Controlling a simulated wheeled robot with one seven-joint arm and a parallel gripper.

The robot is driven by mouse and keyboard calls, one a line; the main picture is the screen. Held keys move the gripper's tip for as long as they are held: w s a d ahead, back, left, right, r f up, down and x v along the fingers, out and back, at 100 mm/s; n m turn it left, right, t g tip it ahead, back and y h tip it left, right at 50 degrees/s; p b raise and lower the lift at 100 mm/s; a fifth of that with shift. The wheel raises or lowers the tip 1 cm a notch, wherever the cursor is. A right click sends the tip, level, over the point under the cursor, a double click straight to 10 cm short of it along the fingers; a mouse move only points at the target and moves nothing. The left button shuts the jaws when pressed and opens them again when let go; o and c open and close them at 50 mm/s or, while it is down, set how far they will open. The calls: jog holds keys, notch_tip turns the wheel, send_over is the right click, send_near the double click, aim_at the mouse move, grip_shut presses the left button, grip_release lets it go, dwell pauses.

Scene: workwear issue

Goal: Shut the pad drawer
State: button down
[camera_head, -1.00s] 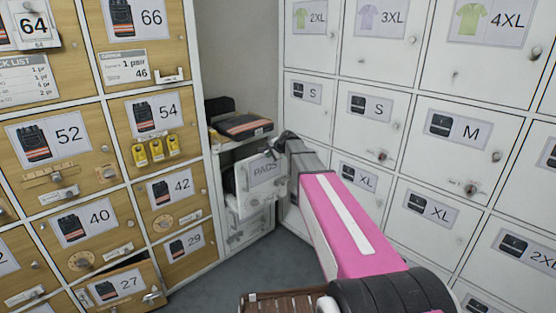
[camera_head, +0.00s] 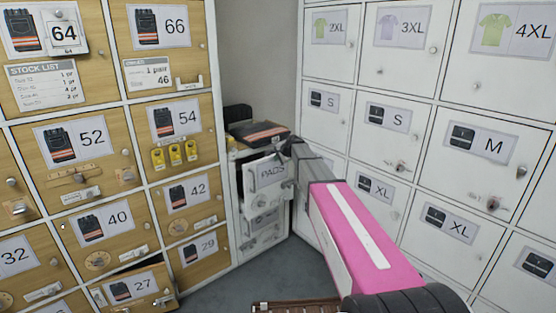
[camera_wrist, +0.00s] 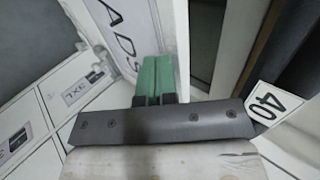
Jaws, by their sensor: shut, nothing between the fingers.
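The pad drawer (camera_head: 268,174) has a white front labelled PADS and sits in the narrow corner unit. Its front stands out from the unit, so it looks open; how far is hard to tell. In the wrist view the drawer front (camera_wrist: 158,22) shows its label and side edge, with a dark gap to the right. My gripper (camera_wrist: 155,68) has its green fingers together, empty, at the drawer front near that edge. I cannot tell whether they touch it. In the head view my grey wrist partly hides the drawer's right side, and the fingertips are not clear.
A dark folded item with an orange stripe (camera_head: 258,134) lies on top of the corner unit. Wooden lockers (camera_head: 198,258) stand close on the left, with door 27 (camera_head: 132,288) ajar. White lockers (camera_head: 395,115) stand close on the right. Grey floor shows below the unit.

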jog(key=s+d+f+v, duration=0.1)
jog(key=s+f+v, duration=0.1)
jog(key=v, duration=1.1)
jog(key=m+t+y, duration=0.5)
jog(key=m+t, duration=0.2)
jog(key=m, duration=1.1)
send_near(265, 164)
jog(key=x, duration=0.7)
jog(key=shift+w+a, duration=0.1)
jog(key=shift+w, duration=0.15)
